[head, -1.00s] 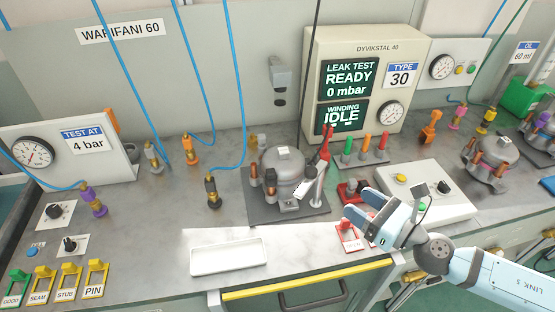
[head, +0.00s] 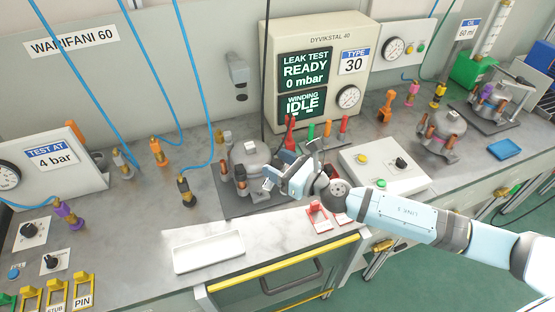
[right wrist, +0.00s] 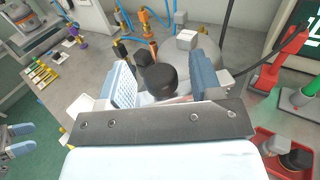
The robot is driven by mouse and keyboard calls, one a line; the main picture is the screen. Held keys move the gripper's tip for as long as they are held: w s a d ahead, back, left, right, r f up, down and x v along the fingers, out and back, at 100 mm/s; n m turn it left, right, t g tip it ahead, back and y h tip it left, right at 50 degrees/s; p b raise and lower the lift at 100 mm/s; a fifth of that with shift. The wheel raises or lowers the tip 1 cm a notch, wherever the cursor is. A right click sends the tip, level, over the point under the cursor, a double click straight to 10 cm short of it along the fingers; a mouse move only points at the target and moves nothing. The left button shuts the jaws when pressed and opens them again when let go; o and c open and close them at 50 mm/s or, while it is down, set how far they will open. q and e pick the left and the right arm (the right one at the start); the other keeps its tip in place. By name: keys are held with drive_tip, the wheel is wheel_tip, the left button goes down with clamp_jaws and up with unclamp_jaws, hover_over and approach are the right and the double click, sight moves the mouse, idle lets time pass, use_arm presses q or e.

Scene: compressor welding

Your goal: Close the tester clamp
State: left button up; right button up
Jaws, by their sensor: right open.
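The compressor (head: 246,157) is a grey dome on a dark plate. My right gripper (head: 277,174) is open at the compressor's right front side and hides the clamp's lower part. In the right wrist view a black round part (right wrist: 158,76) shows between its open fingers; whether they touch it I cannot tell. The red handle (right wrist: 292,50) is outside the fingers, to the right. My left gripper (right wrist: 22,139) shows only at that view's left edge, fingers apart.
Green, orange and red plugs (head: 328,129) stand behind the clamp, before the leak tester (head: 315,75). A control box (head: 385,170) stands right. Red tags (head: 318,215) and a white tray (head: 208,251) are at the front. A dark cable hangs behind the compressor.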

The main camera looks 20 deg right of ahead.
drive_tip(key=shift+w+a, duration=0.15)
clamp_jaws()
idle(0.4)
